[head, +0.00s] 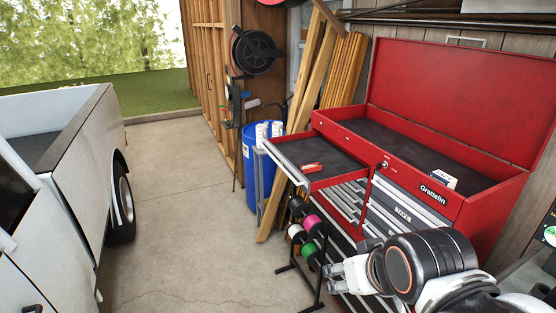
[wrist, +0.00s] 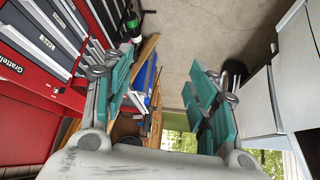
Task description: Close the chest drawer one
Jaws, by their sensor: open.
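The red tool chest (head: 415,180) stands at the right in the head view with its lid up. One top-left drawer (head: 315,160) is pulled far out to the left, with a dark liner and a small red item (head: 312,167) in it. The other drawer fronts (head: 405,215) look shut. My gripper (head: 340,275) is in front of the chest, below and apart from the open drawer. In the wrist view my gripper (wrist: 163,60) is open, with nothing between its teal pads. The chest's drawer fronts (wrist: 45,35) show at the upper left there; I cannot make out the open drawer.
A rack with coloured rolls (head: 312,222) stands below the open drawer, close to my gripper. A blue barrel (head: 251,170) and leaning planks (head: 298,110) are behind the drawer. A white pickup (head: 85,160) stands at the left. The concrete floor (head: 175,220) between is clear.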

